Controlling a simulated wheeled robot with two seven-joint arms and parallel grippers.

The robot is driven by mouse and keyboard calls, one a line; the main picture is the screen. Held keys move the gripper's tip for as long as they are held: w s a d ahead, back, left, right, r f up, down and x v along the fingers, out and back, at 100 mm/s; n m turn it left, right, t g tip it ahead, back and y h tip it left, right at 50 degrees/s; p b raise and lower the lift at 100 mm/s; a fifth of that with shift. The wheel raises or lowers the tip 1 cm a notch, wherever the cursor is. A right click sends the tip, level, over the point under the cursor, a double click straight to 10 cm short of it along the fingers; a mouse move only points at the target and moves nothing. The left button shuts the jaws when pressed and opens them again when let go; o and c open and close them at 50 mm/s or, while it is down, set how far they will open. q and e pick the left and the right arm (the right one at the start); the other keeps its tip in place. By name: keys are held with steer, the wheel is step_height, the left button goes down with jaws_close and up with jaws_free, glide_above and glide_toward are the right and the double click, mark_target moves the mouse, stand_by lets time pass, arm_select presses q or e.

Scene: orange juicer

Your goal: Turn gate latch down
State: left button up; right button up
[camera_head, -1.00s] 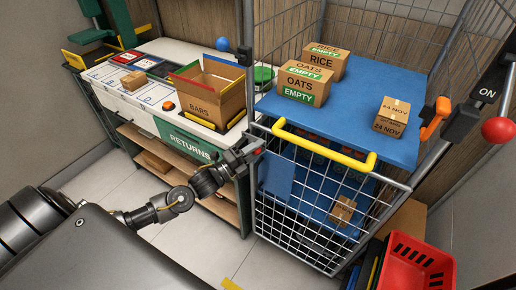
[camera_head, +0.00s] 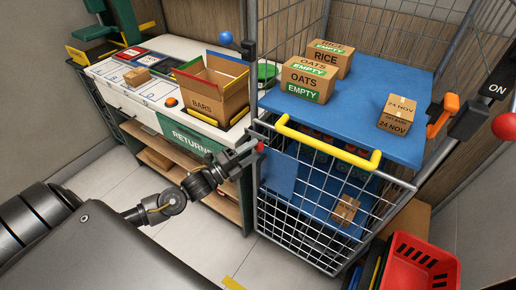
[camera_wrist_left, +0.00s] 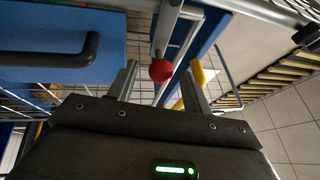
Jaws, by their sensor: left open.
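The cage gate (camera_head: 310,205) is a wire mesh panel with a yellow handle (camera_head: 328,143) along its top. A small red knob (camera_head: 260,147) sits at the gate's upper left edge; I take it to be the latch's end, though its lever is mostly hidden in the head view. My left gripper (camera_head: 248,156) is beside it, pointing at it. In the left wrist view the red knob (camera_wrist_left: 160,70) shows on a grey metal bar, between the open fingers of the left gripper (camera_wrist_left: 160,82). I cannot tell whether they touch it. My right gripper is out of view.
A blue shelf (camera_head: 350,110) in the cage bears cartons. An orange handle (camera_head: 440,115) is on the right post, a blue ball lever (camera_head: 226,38) on the left. The returns counter (camera_head: 130,98) stands left, a red basket (camera_head: 420,265) lower right.

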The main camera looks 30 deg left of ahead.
arm_select(q)
steer(key=b+v, duration=0.1)
steer(key=v, duration=0.6)
steer(key=shift+s+a+b, duration=0.2)
steer(key=shift+s+b, duration=0.15)
steer(key=shift+b, duration=0.05)
steer(key=shift+f, duration=0.1)
